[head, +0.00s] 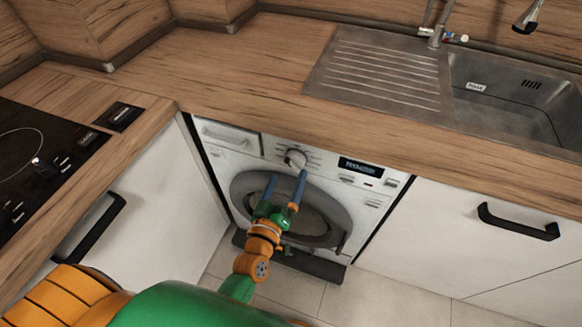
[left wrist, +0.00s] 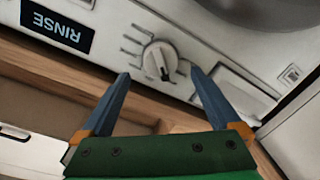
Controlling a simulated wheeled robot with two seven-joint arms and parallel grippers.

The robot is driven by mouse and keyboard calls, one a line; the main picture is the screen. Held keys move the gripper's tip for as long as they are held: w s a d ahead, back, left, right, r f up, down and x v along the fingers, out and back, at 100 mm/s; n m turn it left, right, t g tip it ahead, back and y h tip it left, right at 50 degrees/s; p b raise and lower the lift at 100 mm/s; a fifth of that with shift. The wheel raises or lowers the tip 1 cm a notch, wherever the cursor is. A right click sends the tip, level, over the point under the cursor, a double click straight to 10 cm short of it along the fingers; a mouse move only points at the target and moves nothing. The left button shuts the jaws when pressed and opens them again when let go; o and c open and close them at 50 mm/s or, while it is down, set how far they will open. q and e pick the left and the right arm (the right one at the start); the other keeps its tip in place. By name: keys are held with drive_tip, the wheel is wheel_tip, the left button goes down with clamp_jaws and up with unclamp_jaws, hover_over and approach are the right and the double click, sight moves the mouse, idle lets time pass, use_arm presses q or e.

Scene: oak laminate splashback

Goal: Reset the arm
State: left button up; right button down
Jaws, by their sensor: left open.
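My left arm reaches in to the front of a white washing machine (head: 372,207) under the worktop. Its left gripper (head: 286,180) has two blue fingers, spread apart and empty, in front of the machine's upper door area. The fingertips point up toward the round programme dial (head: 295,158). In the left wrist view the dial (left wrist: 160,60) shows beyond and between the open fingers, with a gap to them. The display (left wrist: 57,27) there reads RINSE, upside down. The round door (head: 335,238) looks closed, partly hidden behind my arm. My right gripper is not in view.
A wooden worktop (head: 215,65) runs above the machine, with a steel sink (head: 510,95) at right and a black hob (head: 35,155) at left. Black handles stick out from the right cabinet (head: 518,222) and left cabinet (head: 90,228). Tiled floor shows below.

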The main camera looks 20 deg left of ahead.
use_arm(q)
drive_tip(key=shift+s, duration=1.1)
drive_tip(key=s+f+m+g+h+p, duration=0.1)
drive_tip(key=s+f+m+g, duration=0.15)
drive_tip(key=s+f, duration=0.35)
drive_tip(key=s+d+f+m+g, duration=0.1)
drive_tip(key=s+f+m+g, duration=0.2)
drive_tip(key=f, duration=0.6)
drive_tip(key=s+f+m+g+h+p, duration=0.1)
drive_tip(key=s+f+g, duration=0.35)
drive_tip(key=f, duration=0.25)
drive_tip(key=s+a+f+m+g, duration=0.1)
drive_tip(key=s+a+f+g, duration=0.2)
drive_tip(key=s, duration=0.6)
drive_tip(key=s+a+f+m+g+y, duration=0.1)
drive_tip(key=s+a+f+g, duration=0.2)
drive_tip(key=s, duration=0.6)
drive_tip(key=shift+f+m+y+p, duration=0.3)
drive_tip(key=shift+f+m+p, duration=0.1)
drive_tip(key=shift+f, duration=0.55)
